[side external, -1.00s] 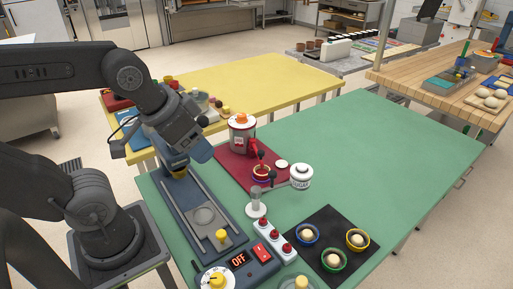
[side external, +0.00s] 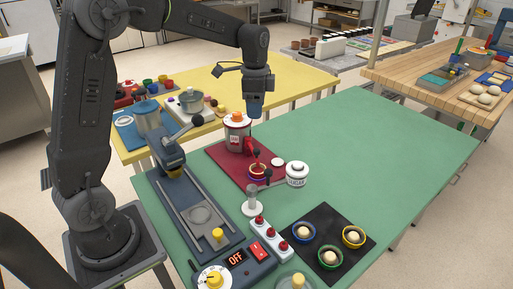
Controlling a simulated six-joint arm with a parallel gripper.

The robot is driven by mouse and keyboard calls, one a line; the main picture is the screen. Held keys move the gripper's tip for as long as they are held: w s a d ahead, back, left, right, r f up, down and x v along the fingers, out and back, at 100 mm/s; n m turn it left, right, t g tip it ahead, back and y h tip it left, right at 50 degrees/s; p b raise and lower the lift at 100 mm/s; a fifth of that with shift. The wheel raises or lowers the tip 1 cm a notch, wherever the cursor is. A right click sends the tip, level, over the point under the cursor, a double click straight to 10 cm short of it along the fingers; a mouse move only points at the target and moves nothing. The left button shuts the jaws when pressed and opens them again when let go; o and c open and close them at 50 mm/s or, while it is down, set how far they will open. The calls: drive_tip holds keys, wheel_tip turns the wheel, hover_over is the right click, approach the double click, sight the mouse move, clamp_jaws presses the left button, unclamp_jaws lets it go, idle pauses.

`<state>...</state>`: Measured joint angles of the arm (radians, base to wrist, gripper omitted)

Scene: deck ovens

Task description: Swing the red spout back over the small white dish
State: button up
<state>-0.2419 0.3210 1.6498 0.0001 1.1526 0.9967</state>
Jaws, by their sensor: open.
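The red spout (side external: 249,145) sticks out from the front of a grey dispenser (side external: 237,137) with an orange-topped lid, on a dark red mat (side external: 226,158). The spout points toward the lower right, over or close to a small red and purple bowl (side external: 257,173). The small white dish (side external: 277,162) lies to the right of the spout's end, apart from it. My gripper (side external: 254,114) points down, above and just right of the dispenser's lid in the picture. It is open and holds nothing visible; its fingertips are small and dark.
A grey press (side external: 170,158) with a raised lever stands left of the mat. A switch box (side external: 237,262) and a black mat (side external: 333,222) with several ringed dough balls are nearer. The green table's right side is clear.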

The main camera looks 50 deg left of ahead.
sight(257, 149)
drive_tip(key=f, duration=1.4)
drive_tip(key=shift+w+a+f, duration=0.3)
clamp_jaws()
